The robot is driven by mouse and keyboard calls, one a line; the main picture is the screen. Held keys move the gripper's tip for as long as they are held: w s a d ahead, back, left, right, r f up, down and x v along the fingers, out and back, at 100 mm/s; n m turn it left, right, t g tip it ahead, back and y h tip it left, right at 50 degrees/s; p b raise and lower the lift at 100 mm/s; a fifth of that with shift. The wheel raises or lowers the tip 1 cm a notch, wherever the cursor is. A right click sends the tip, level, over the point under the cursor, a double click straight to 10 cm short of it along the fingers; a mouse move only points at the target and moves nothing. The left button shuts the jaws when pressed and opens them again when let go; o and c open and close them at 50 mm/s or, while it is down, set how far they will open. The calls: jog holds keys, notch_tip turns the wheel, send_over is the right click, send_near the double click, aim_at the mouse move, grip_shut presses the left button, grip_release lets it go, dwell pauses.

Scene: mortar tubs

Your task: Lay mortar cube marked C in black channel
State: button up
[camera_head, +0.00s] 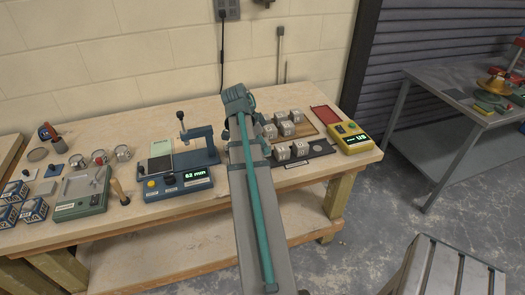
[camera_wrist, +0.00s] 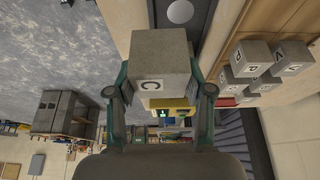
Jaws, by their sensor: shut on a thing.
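The grey mortar cube marked C (camera_wrist: 160,60) sits between the two fingers of my gripper (camera_wrist: 162,92) in the wrist view, and the gripper is shut on it. Its C label faces the camera. The black channel (camera_wrist: 212,28) shows behind the cube, with a pale round disc in it; the cube hides part of it. My arm covers much of that area, and my gripper is not clearly visible there. Contact between cube C and channel cannot be told.
Several lettered cubes (camera_head: 284,124) stand on a wooden board behind the channel; they show at right in the wrist view (camera_wrist: 252,62). A yellow meter (camera_head: 350,138) stands right of the channel, a red tray (camera_head: 325,115) behind. A blue gauge (camera_head: 180,182) stands left of my arm.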

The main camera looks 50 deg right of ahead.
jog(key=d+f, duration=0.1)
jog(key=w+f, duration=0.1)
jog(key=w+d+f, duration=0.1)
jog(key=shift+d+f+p, duration=0.35)
jog(key=shift+f+p, duration=0.05)
notch_tip(320, 180, down, 2)
jog(key=shift+s+f+p, duration=0.1)
jog(key=shift+f+p, duration=0.15)
jog(key=shift+p, duration=0.35)
jog(key=shift+f, duration=0.35)
jog(key=shift+f, duration=0.2)
jog(key=o, duration=1.4)
jog(key=shift+r, duration=0.15)
jog(key=b+v, duration=0.2)
jog(key=v, duration=1)
jog(key=shift+r, duration=0.1)
